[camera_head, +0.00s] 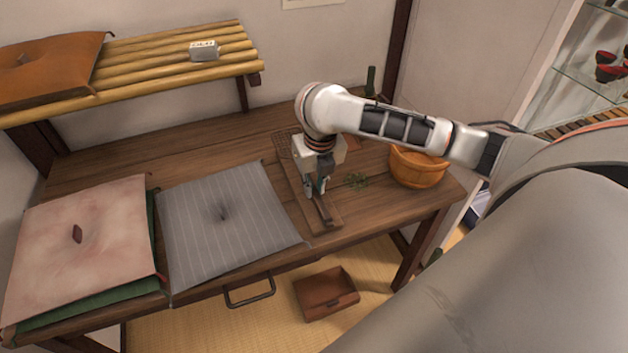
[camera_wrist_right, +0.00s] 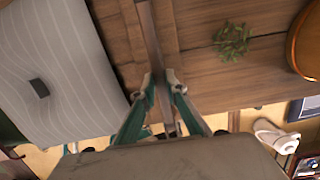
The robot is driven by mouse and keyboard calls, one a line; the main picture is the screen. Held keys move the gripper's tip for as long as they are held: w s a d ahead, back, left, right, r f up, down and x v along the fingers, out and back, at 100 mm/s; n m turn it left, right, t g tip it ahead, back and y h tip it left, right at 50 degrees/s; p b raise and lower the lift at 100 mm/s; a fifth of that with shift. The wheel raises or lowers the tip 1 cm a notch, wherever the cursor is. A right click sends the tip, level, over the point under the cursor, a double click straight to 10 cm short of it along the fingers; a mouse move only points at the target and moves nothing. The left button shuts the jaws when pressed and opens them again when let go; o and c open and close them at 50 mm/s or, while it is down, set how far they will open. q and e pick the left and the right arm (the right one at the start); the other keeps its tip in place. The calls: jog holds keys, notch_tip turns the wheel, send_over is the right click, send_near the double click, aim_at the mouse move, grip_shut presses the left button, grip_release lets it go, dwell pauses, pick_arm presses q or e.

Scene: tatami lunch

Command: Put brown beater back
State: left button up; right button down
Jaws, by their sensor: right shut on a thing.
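The brown beater's handle (camera_head: 325,212) shows below my right gripper (camera_head: 317,188), over a long wooden tray (camera_head: 331,227). A woven lattice that looks like its head (camera_head: 285,146) shows behind my wrist; the middle is hidden. My right gripper points down with its fingers closed around the handle. In the right wrist view, the handle (camera_wrist_right: 151,38) runs up from between the fingertips (camera_wrist_right: 161,86). I cannot tell whether the beater touches the tray. My left gripper is not in view.
A grey striped cushion (camera_head: 205,245) lies left of the tray, with a pink cushion (camera_head: 100,235) farther left. Green sprigs (camera_head: 356,181) and a wooden tub (camera_head: 420,168) are to the right. A slatted shelf (camera_head: 160,62) hangs at the back left. A brown box (camera_head: 325,293) sits on the floor.

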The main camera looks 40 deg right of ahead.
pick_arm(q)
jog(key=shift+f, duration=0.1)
pick_arm(e)
jog(key=shift+f, duration=0.15)
jog(key=c, duration=2)
grip_release()
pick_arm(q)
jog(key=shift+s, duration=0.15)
pick_arm(e)
jog(key=shift+o, duration=0.2)
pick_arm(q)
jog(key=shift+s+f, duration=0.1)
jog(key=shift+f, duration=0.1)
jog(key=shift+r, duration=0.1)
pick_arm(e)
notch_tip(320, 180, up, 12)
jog(key=s, duration=0.2)
jog(key=shift+a, duration=0.2)
jog(key=shift+f, duration=0.1)
